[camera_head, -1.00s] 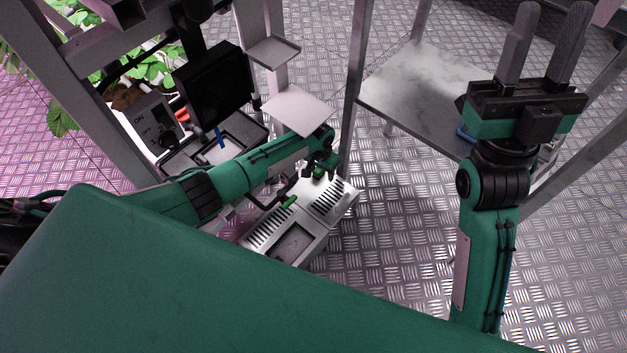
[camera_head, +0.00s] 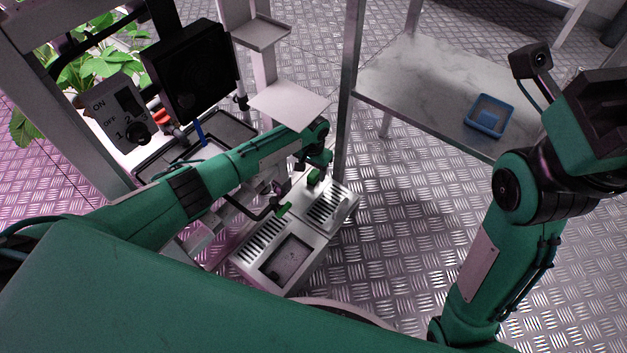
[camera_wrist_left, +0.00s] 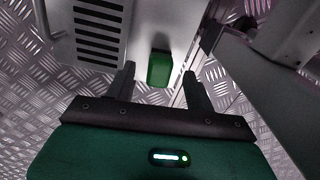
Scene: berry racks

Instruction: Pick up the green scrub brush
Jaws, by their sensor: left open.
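A small green block that looks like the scrub brush (camera_head: 314,177) sits on the light metal tray top (camera_head: 283,240), beside its upper slots and near its far edge. In the left wrist view the green brush (camera_wrist_left: 160,68) lies just ahead of my left gripper (camera_wrist_left: 161,76), roughly midway between its spread fingers. No finger clearly touches it. In the head view my left gripper (camera_head: 318,161) is small and close above the brush; its fingers are partly hidden. My right gripper (camera_head: 600,100) is at the right edge, with its fingers not clearly visible.
A dark bent bar (camera_head: 254,213) with a green tip (camera_head: 284,209) lies by the tray's middle. A metal post (camera_head: 346,110) stands close behind my left wrist. A table (camera_head: 395,80) at the right holds a blue tray (camera_head: 474,111). A black screen (camera_head: 192,72) stands at the left.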

